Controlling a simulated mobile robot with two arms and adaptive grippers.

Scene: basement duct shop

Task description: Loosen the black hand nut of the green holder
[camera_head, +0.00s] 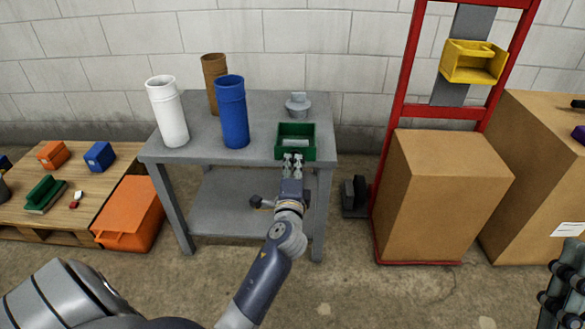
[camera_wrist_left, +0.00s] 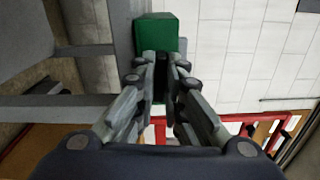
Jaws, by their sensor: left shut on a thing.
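The green holder (camera_head: 296,152) is a box-like piece at the front right edge of the grey table, with a pale inside. In the left wrist view the holder (camera_wrist_left: 157,36) fills the top middle, just beyond the fingers. My left gripper (camera_head: 292,162) reaches its front face from below. In the left wrist view the fingers are closed around a dark piece, the black hand nut (camera_wrist_left: 162,75), which is mostly hidden between them. A dark jointed part at the bottom right of the head view looks like my right gripper (camera_head: 562,290); its fingertips are unclear.
The grey table (camera_head: 200,150) also carries white (camera_head: 167,112), blue (camera_head: 232,112) and brown (camera_head: 213,75) pipes and a grey cap (camera_head: 298,105). A red cart (camera_head: 400,80) with a cardboard box (camera_head: 445,190) stands right.

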